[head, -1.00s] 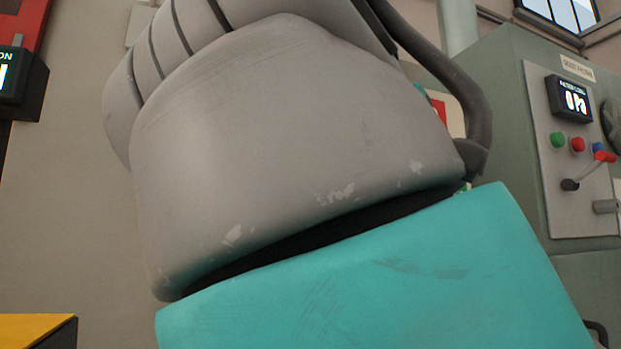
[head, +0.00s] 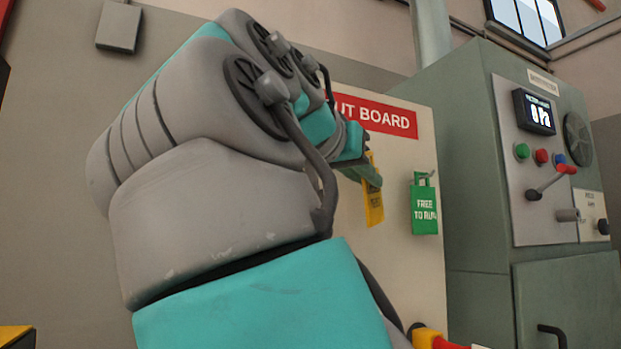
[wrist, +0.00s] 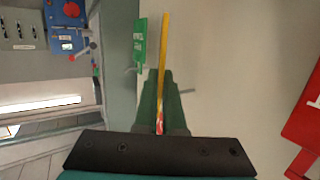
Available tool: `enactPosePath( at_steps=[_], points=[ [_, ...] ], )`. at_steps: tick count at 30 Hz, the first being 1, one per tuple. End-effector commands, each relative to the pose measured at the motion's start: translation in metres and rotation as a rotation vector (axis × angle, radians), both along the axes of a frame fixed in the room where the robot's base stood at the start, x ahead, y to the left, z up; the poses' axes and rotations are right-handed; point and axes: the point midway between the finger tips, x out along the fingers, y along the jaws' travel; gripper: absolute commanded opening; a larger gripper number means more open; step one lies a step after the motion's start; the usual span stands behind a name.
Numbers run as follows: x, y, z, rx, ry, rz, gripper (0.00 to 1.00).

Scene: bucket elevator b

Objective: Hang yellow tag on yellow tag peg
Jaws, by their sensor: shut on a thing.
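The yellow tag (head: 374,205) hangs below my gripper (head: 366,172), in front of the pale board (head: 415,275). In the wrist view the yellow tag (wrist: 163,60) shows as a thin edge-on strip running out from between the fingers. My gripper (wrist: 160,80) is shut on it, with a small red and white spot at the tag's near end. A short grey peg-like bar (wrist: 187,91) sticks out just right of the fingers in the wrist view. I cannot tell whether this is the yellow tag peg, and the tag appears apart from it.
A green "FREE TO RUN" tag (head: 424,208) hangs on a hook right of the yellow tag. A red sign (head: 375,115) tops the board. A grey-green cabinet (head: 480,200) with buttons and a lever stands close on the right.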

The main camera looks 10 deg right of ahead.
Motion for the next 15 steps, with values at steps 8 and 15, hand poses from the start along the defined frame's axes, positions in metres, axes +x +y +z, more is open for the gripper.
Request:
enactPosePath(
  at_steps=[8, 15],
  points=[
    [0.015, 0.005, -0.001, 0.001, 0.001, 0.001, 0.00],
    [0.024, 0.007, -0.007, -0.001, 0.000, -0.002, 0.00]
  ],
)
